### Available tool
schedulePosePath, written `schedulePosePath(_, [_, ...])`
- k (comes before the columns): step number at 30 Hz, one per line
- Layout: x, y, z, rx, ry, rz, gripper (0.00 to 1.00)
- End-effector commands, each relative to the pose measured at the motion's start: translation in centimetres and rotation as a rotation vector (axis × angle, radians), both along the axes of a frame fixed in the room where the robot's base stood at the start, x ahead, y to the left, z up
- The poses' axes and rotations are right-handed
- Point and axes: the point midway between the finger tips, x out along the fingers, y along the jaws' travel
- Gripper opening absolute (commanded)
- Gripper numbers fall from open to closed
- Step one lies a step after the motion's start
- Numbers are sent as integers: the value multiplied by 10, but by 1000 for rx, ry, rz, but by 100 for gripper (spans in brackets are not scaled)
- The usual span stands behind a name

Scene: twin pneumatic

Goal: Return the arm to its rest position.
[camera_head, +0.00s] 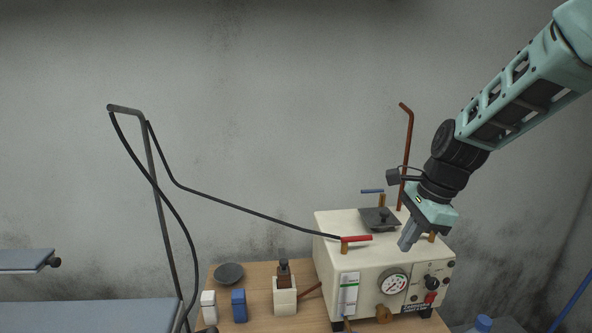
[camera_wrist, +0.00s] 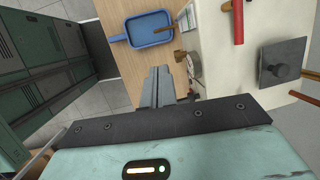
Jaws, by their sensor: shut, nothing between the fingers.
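My arm reaches in from the upper right in the head view, with my gripper (camera_head: 405,245) pointing down beside the top of a cream pneumatic machine (camera_head: 365,270). The gripper's two grey fingers are shut together with nothing between them. In the wrist view, my gripper (camera_wrist: 158,74) shows at the centre, its fingers closed, with the machine (camera_wrist: 215,50) to the right. I cannot tell from these frames whether the fingertips touch the machine.
The machine has a red lever (camera_head: 357,239), a dark square plate (camera_head: 380,220), a gauge (camera_head: 393,281) and an upright copper-coloured pipe (camera_head: 408,150). A blue tray (camera_wrist: 150,29) lies on the wooden table (camera_wrist: 118,62). Bottles and blocks stand left of the machine; a hose hangs from a stand (camera_head: 160,190).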

Motion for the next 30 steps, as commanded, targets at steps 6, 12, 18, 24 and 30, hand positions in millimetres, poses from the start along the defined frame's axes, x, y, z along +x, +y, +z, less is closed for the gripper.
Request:
schedulePosePath(6, [-136, 86, -33, -87, -144, 955, 0])
schedulePosePath(12, [-240, 100, -63, -173, -251, 1719, 0])
schedulePosePath(18, [-282, 93, -78, -220, -288, 2091, 0])
schedulePosePath(24, [-287, 92, -78, -225, -291, 2139, 0])
schedulePosePath(30, [-286, 92, -78, -223, -291, 2135, 0])
